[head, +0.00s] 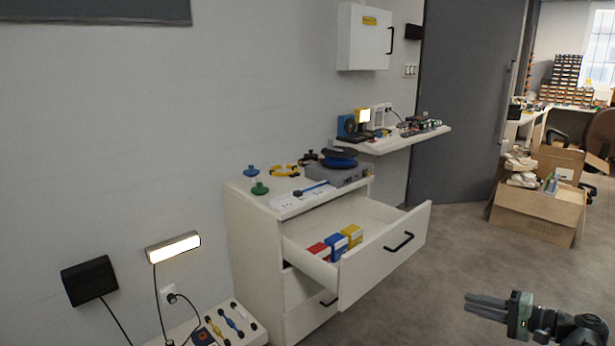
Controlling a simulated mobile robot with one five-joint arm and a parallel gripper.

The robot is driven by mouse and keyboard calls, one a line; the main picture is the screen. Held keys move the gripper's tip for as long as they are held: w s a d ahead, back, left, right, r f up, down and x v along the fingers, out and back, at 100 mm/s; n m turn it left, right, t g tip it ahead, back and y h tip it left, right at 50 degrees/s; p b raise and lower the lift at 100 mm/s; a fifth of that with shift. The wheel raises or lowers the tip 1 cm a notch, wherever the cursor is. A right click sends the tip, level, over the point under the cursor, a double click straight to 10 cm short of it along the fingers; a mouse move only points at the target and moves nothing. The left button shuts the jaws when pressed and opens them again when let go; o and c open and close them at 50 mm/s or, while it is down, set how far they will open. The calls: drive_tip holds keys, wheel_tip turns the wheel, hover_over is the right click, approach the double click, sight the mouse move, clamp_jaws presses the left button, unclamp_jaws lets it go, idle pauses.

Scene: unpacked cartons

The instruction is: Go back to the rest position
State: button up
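My gripper (487,307) is at the lower right of the head view, over the open floor and pointing left. Its two fingers lie nearly one behind the other from this side, so the gap between them is hard to judge. I see nothing held at the fingertips. It is apart from the white drawer cabinet (258,262) to its left.
The cabinet's top drawer (375,262) stands open, with red, blue and yellow boxes (337,242) inside. A wall shelf (400,140) holds devices. Open cartons (540,208) stand on the floor at right. A low white board (240,335) is at lower left. Floor between drawer and cartons is clear.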

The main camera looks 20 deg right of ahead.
drive_tip(key=w+a+f+n+g+y, duration=0.1)
drive_tip(key=w+a+f+n+g, duration=0.3)
drive_tip(key=a, duration=0.6)
drive_tip(key=w+a+r+g+y, duration=0.1)
drive_tip(key=w+a+y, duration=0.1)
drive_tip(key=w+a, duration=0.65)
drive_tip(key=w+a+f+n+g+y, duration=0.1)
drive_tip(key=w+a+f+n+g, duration=0.15)
drive_tip(key=a, duration=1.05)
drive_tip(key=s+a+f+n+g+h, duration=0.2)
drive_tip(key=a+f+n+g+h, duration=0.15)
drive_tip(key=a+f, duration=0.45)
drive_tip(key=s+a+f+n+g+h, duration=0.2)
drive_tip(key=s+a+f+g+h, duration=0.15)
drive_tip(key=a, duration=0.85)
drive_tip(key=d+f+t+h, duration=0.1)
drive_tip(key=d+f+h, duration=0.1)
drive_tip(key=d+h, duration=0.5)
wheel_tip(320, 180, up, 38)
drive_tip(key=w+d+y+p, duration=0.1)
drive_tip(key=y+p, duration=0.1)
drive_tip(key=p, duration=3.6)
drive_tip(key=shift+d+r, duration=0.15)
drive_tip(key=shift+r, duration=0.1)
